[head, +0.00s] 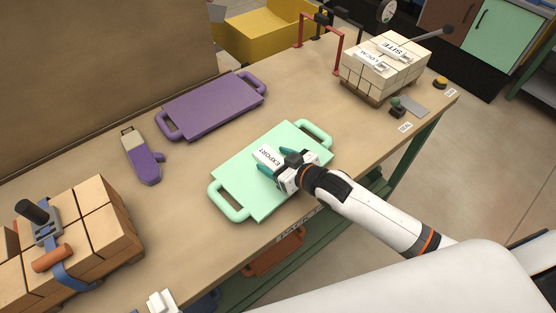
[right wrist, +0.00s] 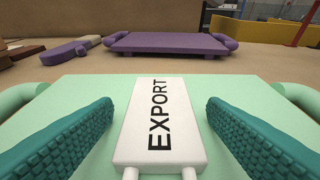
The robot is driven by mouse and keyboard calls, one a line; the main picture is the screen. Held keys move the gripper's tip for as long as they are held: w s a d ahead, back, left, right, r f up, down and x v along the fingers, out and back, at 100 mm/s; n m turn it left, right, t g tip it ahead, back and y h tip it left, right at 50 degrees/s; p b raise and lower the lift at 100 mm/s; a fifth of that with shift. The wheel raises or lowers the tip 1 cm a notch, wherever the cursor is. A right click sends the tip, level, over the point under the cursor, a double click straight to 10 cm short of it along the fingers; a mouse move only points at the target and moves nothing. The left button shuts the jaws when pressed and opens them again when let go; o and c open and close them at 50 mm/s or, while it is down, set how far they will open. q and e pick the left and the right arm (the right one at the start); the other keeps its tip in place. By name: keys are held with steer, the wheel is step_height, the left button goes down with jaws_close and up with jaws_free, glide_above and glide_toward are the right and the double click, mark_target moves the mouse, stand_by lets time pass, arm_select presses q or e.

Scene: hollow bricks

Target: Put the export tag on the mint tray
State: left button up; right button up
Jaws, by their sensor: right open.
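The mint tray (head: 240,187) lies on the workbench, with a handle at each end. The white export tag (head: 267,155), marked EXPORT, lies on the mint tray. In the right wrist view the tag (right wrist: 160,122) sits between the two teal fingers, with a gap on each side, and the mint tray (right wrist: 75,88) spreads beneath. My right gripper (head: 277,163) is open around the tag, low over the tray.
A purple tray (head: 212,105) lies behind the mint tray. A purple-handled tool (head: 143,158) lies at the left, near stacked bricks with a strap (head: 85,225). A pale brick stack (head: 385,68) bearing SITE and LOCAL tags stands at the far right.

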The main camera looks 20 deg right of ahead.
steer(key=shift+r, duration=0.25)
steer(key=v, duration=1)
steer(key=shift+s+d+b, duration=0.15)
steer(key=shift+s+b, duration=0.15)
steer(key=shift+b, duration=0.1)
steer(key=shift+s+d+r, duration=0.25)
steer(key=shift+s+r, duration=0.15)
steer(key=shift+s, duration=0.15)
